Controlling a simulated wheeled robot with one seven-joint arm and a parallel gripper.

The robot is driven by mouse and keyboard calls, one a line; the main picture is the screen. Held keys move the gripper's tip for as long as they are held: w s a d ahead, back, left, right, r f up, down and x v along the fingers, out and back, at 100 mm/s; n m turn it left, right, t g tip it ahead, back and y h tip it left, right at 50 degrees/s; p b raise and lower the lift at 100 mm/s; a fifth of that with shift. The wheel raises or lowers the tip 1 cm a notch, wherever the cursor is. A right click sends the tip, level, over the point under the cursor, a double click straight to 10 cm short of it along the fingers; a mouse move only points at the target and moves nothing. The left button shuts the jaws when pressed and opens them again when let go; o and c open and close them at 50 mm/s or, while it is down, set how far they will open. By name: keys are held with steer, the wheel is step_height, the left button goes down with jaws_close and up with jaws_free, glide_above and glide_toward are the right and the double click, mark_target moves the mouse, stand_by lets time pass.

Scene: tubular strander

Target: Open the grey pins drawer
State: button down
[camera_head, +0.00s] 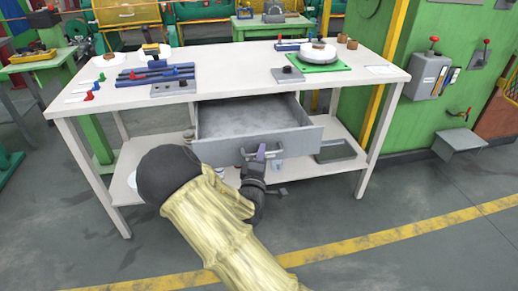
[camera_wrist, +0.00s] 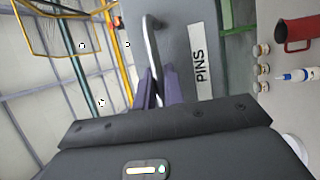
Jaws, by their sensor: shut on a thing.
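The grey pins drawer (camera_head: 235,150) hangs under the white workbench (camera_head: 130,97) and is pulled out toward me. Its inside shows and looks empty. In the wrist view its grey front (camera_wrist: 185,40) carries a white label reading PINS (camera_wrist: 201,68). The metal bar handle (camera_wrist: 152,45) stands out from the front. My gripper (camera_wrist: 158,88) is shut on the handle, with its purple fingers on either side of the bar. In the head view my gripper (camera_head: 262,155) is at the drawer front, and my arm hides part of the drawer's left lower side.
The bench top holds blue bars (camera_head: 150,78), a green plate with a round part (camera_head: 318,62) and small coloured pieces. A lower shelf (camera_head: 310,152) lies beneath the drawer. A red jug (camera_wrist: 295,33) shows in the wrist view. A green machine (camera_head: 440,80) stands at right. The floor in front is clear.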

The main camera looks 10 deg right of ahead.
steer(key=shift+s+a, duration=0.1)
steer(key=shift+s, duration=0.25)
steer(key=shift+f, duration=0.1)
steer(key=c, duration=1.5)
jaws_free()
steer(key=p+v, duration=0.5)
steer(key=v, duration=1.2)
steer(key=shift+s, duration=0.15)
